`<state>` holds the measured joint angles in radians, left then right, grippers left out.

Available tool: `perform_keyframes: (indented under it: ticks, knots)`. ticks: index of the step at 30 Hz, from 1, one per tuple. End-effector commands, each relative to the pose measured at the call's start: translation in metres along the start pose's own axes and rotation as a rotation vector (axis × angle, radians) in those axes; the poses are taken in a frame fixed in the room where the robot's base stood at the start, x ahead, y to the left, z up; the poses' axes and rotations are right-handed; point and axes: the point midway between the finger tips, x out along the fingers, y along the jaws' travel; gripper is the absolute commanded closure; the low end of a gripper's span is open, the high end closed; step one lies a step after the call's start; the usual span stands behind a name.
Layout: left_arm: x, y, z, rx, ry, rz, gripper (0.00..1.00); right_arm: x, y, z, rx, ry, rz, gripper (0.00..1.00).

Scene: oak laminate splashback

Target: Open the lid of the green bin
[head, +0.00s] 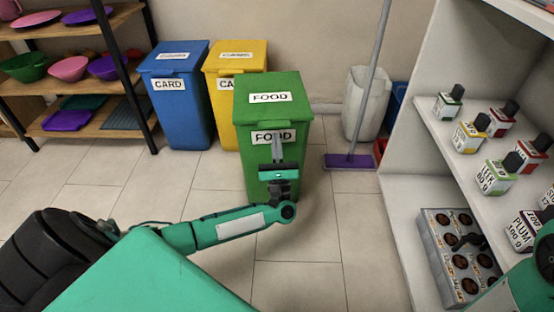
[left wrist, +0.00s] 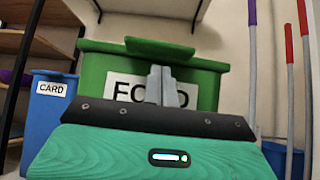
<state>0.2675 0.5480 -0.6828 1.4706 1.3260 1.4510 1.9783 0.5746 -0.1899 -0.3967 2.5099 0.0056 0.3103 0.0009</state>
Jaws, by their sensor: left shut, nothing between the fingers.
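The green bin (head: 262,120) stands upright on the floor, with FOOD labels on its lid and its front. Its lid (head: 272,92) is down. My left gripper (head: 277,145) is in front of the bin's front face, fingers pointing up, just below the lid's front edge. It is shut and empty. In the left wrist view the shut fingers (left wrist: 163,86) cover part of the front label, just under the lid's projecting front lip (left wrist: 160,49). I cannot tell whether they touch the bin. My right gripper is not in view; only part of my right arm shows at the lower right.
A blue bin (head: 178,100) and a yellow bin (head: 228,62) stand behind left. A purple broom (head: 350,160) and a white bin (head: 366,105) are behind right. A white shelf unit (head: 405,215) stands right, a rack with bowls (head: 95,125) left. Tiled floor is clear in front.

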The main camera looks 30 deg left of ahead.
Motion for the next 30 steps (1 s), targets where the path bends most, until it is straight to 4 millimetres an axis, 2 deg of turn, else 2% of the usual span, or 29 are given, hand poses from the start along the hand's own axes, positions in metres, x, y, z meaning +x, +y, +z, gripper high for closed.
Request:
perform_keyframes:
  ticks: [6,18,30]
  knots:
    - [0.009,0.000,0.009,0.001,-0.001,0.000,1.00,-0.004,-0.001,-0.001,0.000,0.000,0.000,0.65]
    - [0.011,0.000,0.011,0.001,0.001,0.000,1.00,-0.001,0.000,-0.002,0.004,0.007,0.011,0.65]
    - [0.028,0.000,0.030,0.001,0.063,0.002,1.00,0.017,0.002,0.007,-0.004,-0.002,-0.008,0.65]
